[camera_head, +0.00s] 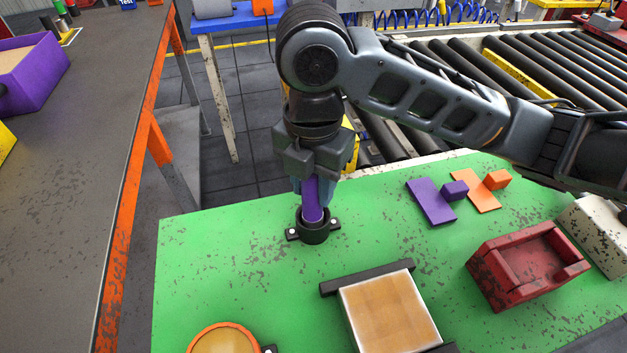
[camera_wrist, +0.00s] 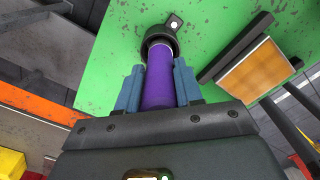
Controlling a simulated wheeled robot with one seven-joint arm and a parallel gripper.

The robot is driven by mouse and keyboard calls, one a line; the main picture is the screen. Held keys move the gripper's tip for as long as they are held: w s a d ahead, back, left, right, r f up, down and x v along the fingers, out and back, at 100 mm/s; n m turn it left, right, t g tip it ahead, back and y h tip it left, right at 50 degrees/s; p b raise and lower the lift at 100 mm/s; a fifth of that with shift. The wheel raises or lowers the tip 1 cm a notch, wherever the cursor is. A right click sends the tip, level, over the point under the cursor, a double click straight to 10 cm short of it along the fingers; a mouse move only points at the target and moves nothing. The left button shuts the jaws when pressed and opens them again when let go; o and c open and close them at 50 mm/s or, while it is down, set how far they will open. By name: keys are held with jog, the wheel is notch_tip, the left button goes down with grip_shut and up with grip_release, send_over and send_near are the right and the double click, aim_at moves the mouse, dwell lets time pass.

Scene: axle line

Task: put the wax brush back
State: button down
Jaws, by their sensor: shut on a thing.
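The wax brush shows as a purple handle (camera_head: 312,199) standing upright, its lower end inside a black round holder (camera_head: 314,232) on the green table top. My gripper (camera_head: 313,190) is above the holder, with its blue-grey fingers shut on the purple handle. In the wrist view the handle (camera_wrist: 159,85) runs between the two fingers (camera_wrist: 158,88) to the black holder ring (camera_wrist: 160,38). The brush's lower end is hidden in the holder, and I cannot tell whether it rests on the bottom.
The green table (camera_head: 210,270) also bears an orange-brown square block in a frame (camera_head: 388,312), a round orange-rimmed dish (camera_head: 222,340), a red cradle (camera_head: 525,265), and purple (camera_head: 430,203) and orange (camera_head: 474,190) pieces. A dark bench (camera_head: 80,200) stands left; rollers (camera_head: 480,80) lie behind.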

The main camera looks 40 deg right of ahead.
jog(key=shift+f, duration=0.15)
jog(key=c, duration=0.8)
grip_release()
jog(key=shift+o, duration=0.2)
notch_tip(320, 180, up, 12)
jog(key=shift+r+p, duration=0.2)
jog(key=shift+p, duration=0.2)
jog(key=shift+a, duration=0.1)
